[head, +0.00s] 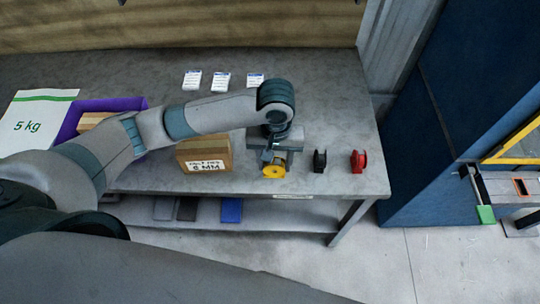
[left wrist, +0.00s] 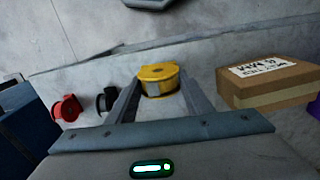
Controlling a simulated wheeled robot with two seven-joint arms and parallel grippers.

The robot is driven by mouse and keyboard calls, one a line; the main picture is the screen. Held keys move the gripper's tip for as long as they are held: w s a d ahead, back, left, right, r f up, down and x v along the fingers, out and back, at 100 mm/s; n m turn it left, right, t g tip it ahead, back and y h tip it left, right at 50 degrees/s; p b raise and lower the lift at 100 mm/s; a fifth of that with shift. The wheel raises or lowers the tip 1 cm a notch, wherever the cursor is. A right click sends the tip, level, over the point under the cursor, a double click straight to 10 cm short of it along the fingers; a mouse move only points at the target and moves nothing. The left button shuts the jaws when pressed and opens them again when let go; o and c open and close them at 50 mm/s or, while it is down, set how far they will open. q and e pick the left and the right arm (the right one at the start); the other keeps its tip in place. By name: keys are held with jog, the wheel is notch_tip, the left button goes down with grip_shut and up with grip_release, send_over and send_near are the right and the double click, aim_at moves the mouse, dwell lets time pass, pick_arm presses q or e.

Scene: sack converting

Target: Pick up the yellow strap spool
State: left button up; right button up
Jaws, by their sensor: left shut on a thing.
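The yellow strap spool (head: 274,170) is at the front of the grey table, beside a cardboard box. It also shows in the left wrist view (left wrist: 159,80), between the two fingers. My left gripper (head: 272,156) is above and behind the spool in the head view, shut on it. In the left wrist view the left gripper's fingers (left wrist: 158,98) lie on either side of the spool. I cannot tell whether the spool is lifted clear of the table. My right gripper is not in view.
A black spool (head: 319,161) and a red spool (head: 358,161) stand to the right. The cardboard box (head: 203,154) is close on the left. A purple bin (head: 72,122) and a 5 kg sack (head: 36,118) lie farther left. White labelled packets (head: 221,82) lie behind.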

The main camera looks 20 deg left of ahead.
aim_at(280, 175)
pick_arm(q)
jog(key=s+d+r, duration=0.2)
jog(key=s, duration=0.1)
jog(key=s+d+r, duration=0.1)
jog(key=shift+s+r, duration=0.25)
jog(key=shift+s, duration=0.15)
jog(key=shift+a, duration=0.1)
